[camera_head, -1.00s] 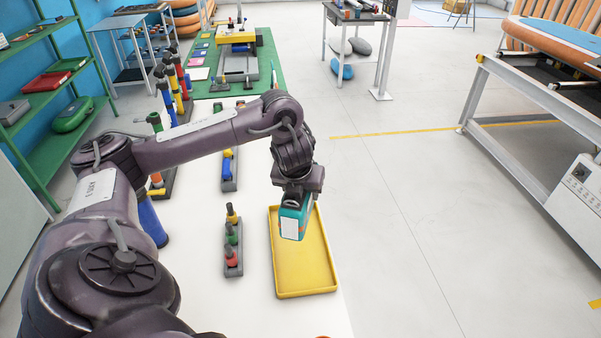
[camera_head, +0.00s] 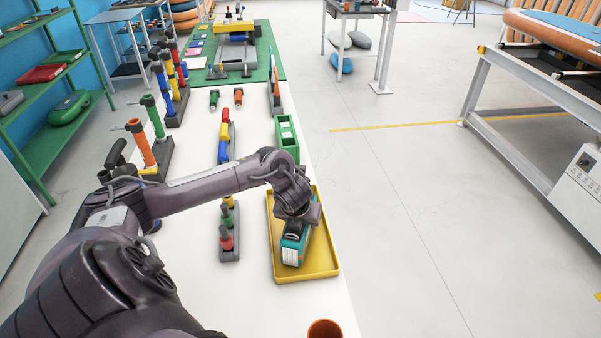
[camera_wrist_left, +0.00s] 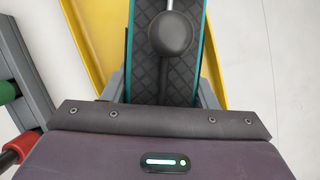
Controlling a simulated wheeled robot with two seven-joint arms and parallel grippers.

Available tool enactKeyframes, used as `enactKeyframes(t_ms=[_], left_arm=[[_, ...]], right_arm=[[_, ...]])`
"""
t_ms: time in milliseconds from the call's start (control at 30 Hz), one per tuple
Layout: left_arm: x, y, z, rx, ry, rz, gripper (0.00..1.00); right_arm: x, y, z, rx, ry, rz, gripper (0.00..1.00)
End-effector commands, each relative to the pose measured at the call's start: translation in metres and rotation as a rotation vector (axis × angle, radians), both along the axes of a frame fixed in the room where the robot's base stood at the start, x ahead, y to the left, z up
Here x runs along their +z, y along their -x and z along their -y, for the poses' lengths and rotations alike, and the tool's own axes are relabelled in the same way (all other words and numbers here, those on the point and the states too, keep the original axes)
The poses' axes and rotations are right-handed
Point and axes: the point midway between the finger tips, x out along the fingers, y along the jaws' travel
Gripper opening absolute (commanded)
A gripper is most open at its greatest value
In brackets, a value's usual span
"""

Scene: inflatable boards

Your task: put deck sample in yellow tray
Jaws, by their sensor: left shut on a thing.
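The deck sample (camera_head: 293,249) is a teal-edged piece with a dark quilted face and a white label on its end. In the left wrist view the deck sample (camera_wrist_left: 153,75) shows its dark quilted face and a round dark knob on a rod. My left gripper (camera_head: 297,226) is shut on it from above; the fingertips are partly hidden. The sample is inside the outline of the yellow tray (camera_head: 322,268), low over or on its floor; I cannot tell if it touches. The tray rim (camera_wrist_left: 93,42) also shows in the wrist view. My right gripper is not in view.
A grey rack of coloured handles (camera_head: 229,245) stands left of the tray. A green box (camera_head: 286,136) stands behind the tray. An orange cup (camera_head: 325,329) is at the front edge. The white table (camera_head: 190,275) is bare in front of the rack.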

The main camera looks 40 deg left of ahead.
Motion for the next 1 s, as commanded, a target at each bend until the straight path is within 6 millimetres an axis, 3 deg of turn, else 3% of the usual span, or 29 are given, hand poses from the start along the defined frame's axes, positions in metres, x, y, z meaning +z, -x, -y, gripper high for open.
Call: enactKeyframes(t_ms=[233,267,400,767,1000], left_arm=[[-0.003,0.000,0.000,0.000,0.000,0.001,0.26],[-0.003,0.000,0.000,-0.001,0.000,0.000,0.56],[-0.003,0.000,0.000,0.000,0.000,0.000,0.74],[0.003,0.001,0.001,-0.001,0.000,0.002,0.74],[0.042,0.014,0.008,-0.004,-0.003,0.005,0.74]], right_arm=[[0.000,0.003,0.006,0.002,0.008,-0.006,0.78],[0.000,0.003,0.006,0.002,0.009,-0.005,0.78],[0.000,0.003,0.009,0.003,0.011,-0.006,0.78],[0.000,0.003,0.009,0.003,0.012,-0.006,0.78],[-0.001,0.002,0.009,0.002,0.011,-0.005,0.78]])
